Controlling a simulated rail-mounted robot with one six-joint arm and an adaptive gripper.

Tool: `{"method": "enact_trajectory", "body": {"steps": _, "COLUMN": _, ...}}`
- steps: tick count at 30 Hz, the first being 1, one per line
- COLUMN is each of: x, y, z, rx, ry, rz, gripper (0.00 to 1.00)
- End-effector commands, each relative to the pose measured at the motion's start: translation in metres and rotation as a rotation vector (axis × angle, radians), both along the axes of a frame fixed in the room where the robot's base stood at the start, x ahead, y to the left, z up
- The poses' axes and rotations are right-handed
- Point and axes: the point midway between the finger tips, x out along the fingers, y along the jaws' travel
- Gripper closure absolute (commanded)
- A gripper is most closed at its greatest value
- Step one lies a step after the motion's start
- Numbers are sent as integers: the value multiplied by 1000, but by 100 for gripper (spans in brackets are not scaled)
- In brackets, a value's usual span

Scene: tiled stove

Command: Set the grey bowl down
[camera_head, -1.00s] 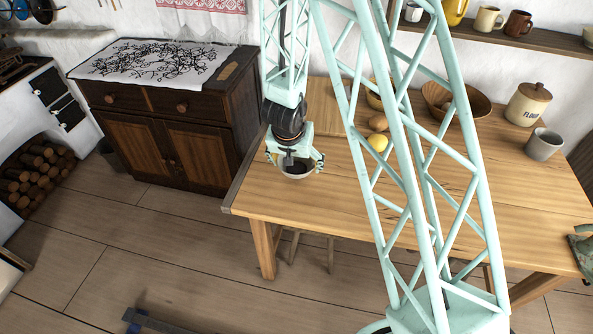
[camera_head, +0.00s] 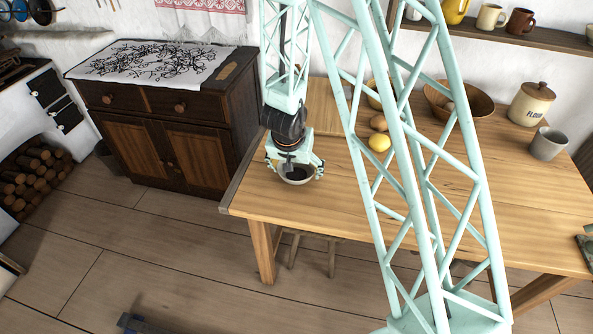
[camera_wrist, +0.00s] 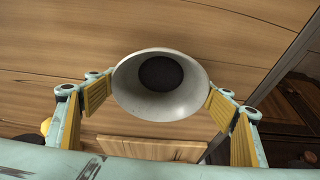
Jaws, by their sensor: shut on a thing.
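The grey bowl (camera_head: 298,181) is at the left end of the wooden table, under my gripper (camera_head: 295,168). In the wrist view the bowl (camera_wrist: 185,98) shows its pale inside and a dark round bottom. My gripper (camera_wrist: 160,97) has its yellow-padded fingers on either side of the bowl, shut on it. The bowl's underside is hidden, so I cannot tell whether it touches the tabletop (camera_head: 315,205).
A yellow lemon (camera_head: 379,142), a brown wooden bowl (camera_head: 478,101), a flour jar (camera_head: 531,104) and a grey cup (camera_head: 547,144) stand farther right. The table's front middle is clear.

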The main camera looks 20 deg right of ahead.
Motion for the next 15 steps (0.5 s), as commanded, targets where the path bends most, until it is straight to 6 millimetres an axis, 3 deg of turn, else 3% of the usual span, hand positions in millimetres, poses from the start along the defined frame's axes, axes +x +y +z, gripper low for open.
{"method": "enact_trajectory", "body": {"steps": 10, "x": 0, "y": 0, "z": -4, "rx": 0, "ry": 0, "rz": 0, "gripper": 40}}
{"method": "enact_trajectory", "body": {"steps": 11, "x": 0, "y": 0, "z": -3, "rx": 0, "ry": 0, "rz": 0, "gripper": 22}}
{"method": "enact_trajectory", "body": {"steps": 15, "x": 0, "y": 0, "z": -3, "rx": 0, "ry": 0, "rz": 0, "gripper": 11}}
